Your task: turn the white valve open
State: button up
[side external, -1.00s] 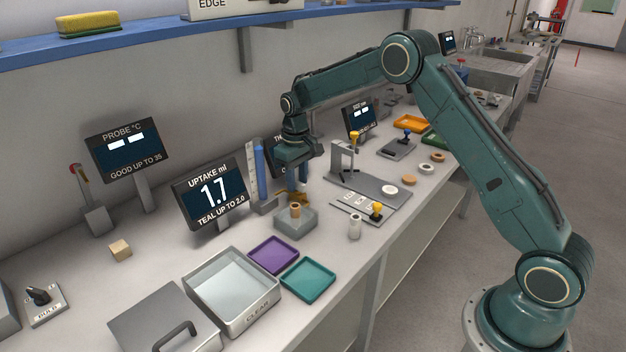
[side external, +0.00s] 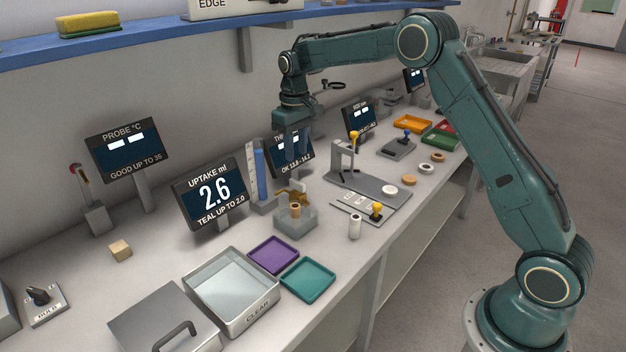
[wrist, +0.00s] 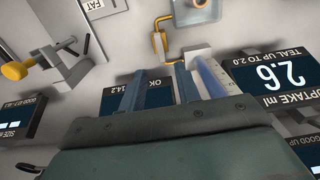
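My gripper (side external: 295,158) hangs above the bench near the blue column, fingers down. In the wrist view its two fingers (wrist: 161,72) are apart with nothing between them. Below is a brass tap-like fitting (side external: 291,193), next to a grey block (side external: 297,222) holding a tan plug (side external: 295,210). The fitting shows as a bent brass piece in the wrist view (wrist: 160,42), clear of the fingers. I cannot pick out a distinctly white valve. The uptake display (side external: 212,193) reads 2.6, with "TEAL UP TO 2.0" below; it also shows in the wrist view (wrist: 268,78).
The blue column (side external: 261,172) and its scale stand beside the fitting. Another display (side external: 290,153) stands behind the fingers. A grey stand (side external: 372,188) is to the right.

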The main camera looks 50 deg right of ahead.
jog(key=shift+r, duration=2.4)
jog(key=s+a+r+t, duration=0.1)
jog(key=s+a+r, duration=0.2)
jog(key=s+r, duration=0.45)
jog(key=s+a+r+t, duration=0.2)
jog(key=s+r, duration=0.2)
jog(key=s, duration=0.7)
jog(key=s+a+f+t, duration=0.1)
jog(key=s+f, duration=0.1)
jog(key=s, duration=0.8)
jog(key=s+a+f+t, duration=0.1)
jog(key=s+f, duration=0.2)
jog(key=s, duration=0.7)
jog(key=shift+a+t, duration=0.25)
jog(key=shift+t, duration=0.05)
